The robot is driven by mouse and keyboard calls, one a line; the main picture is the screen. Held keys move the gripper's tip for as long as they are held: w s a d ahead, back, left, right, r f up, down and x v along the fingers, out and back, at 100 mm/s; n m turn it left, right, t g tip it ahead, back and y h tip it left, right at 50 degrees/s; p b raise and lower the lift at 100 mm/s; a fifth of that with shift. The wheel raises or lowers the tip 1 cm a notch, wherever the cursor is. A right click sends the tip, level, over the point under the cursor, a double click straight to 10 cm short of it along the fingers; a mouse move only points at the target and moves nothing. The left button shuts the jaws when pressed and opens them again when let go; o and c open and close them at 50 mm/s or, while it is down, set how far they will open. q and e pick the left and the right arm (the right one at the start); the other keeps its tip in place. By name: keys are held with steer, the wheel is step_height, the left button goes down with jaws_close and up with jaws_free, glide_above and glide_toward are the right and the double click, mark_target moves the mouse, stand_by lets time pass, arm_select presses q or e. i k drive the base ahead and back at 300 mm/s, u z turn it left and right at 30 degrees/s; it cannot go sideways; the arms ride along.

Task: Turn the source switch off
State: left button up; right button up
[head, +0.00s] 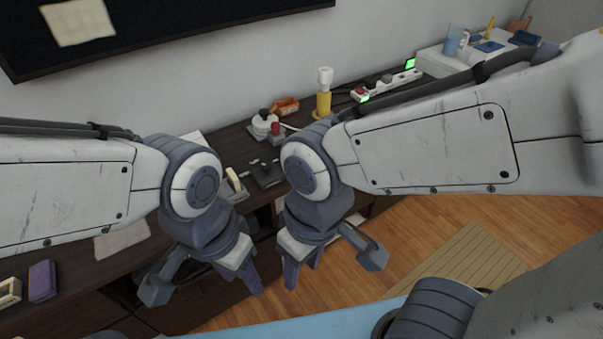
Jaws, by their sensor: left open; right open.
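A white power strip (385,87) lies along the wall at the back right of the dark desk. It has a green lit part (410,64) at its far end, another green lit part (365,98) at its near end, and dark and reddish plugs or knobs between them. I cannot tell which part is the source switch. My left gripper (249,279) is open and empty, pointing down in front of the desk. My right gripper (303,272) is open and empty beside it. Both are well apart from the strip. My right arm passes in front of the desk just below the strip.
A yellow cylinder with a white top (324,103) stands left of the strip, near an orange object (286,105) and a red-topped device (277,131). A black lever device (266,173) sits between my arms. A blue cup (452,42) stands far right. A purple block (42,281) lies left.

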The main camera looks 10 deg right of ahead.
mark_target(266, 167)
steer(key=z, duration=0.1)
steer(key=k, duration=0.45)
steer(key=u, duration=0.7)
steer(key=i, duration=1.3)
steer(key=z, duration=0.45)
